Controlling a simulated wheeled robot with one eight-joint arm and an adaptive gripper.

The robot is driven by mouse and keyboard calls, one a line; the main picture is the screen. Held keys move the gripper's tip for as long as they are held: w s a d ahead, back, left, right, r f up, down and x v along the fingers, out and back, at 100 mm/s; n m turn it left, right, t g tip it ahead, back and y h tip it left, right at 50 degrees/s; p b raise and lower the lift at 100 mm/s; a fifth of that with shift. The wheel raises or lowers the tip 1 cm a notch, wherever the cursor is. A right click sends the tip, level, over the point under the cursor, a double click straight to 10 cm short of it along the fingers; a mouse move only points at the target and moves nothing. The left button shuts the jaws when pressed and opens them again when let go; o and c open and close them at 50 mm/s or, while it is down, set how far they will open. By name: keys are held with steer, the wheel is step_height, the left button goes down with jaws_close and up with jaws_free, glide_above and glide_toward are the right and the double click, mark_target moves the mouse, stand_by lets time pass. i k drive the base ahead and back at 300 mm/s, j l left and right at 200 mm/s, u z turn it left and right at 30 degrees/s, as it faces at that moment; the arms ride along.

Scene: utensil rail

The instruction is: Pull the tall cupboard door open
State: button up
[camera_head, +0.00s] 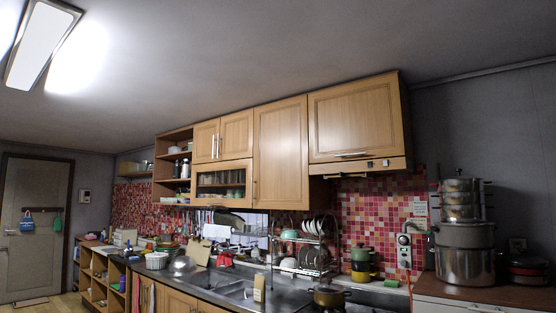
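The tall cupboard door (281,152) is a plain light-wood panel in the upper cabinet row, near the middle of the head view. It looks shut, flush with its neighbours. A small, thin handle (254,190) seems to sit at its lower left edge; it is too small to see clearly. My gripper and arm are not in view.
A wider wood door (352,122) above the range hood (358,167) adjoins on the right. Smaller doors and a glass-fronted cabinet (223,183) adjoin on the left. Below are the sink (236,289), a dish rack and a pot (327,297). Stacked steel pots (465,266) stand right.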

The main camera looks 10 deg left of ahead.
mark_target(280, 180)
steer(key=i+j+u, duration=0.3)
steer(key=i+u, duration=0.3)
steer(key=i, duration=0.15)
steer(key=i+j+u, duration=0.1)
steer(key=i+u, duration=0.25)
steer(key=i, duration=1.75)
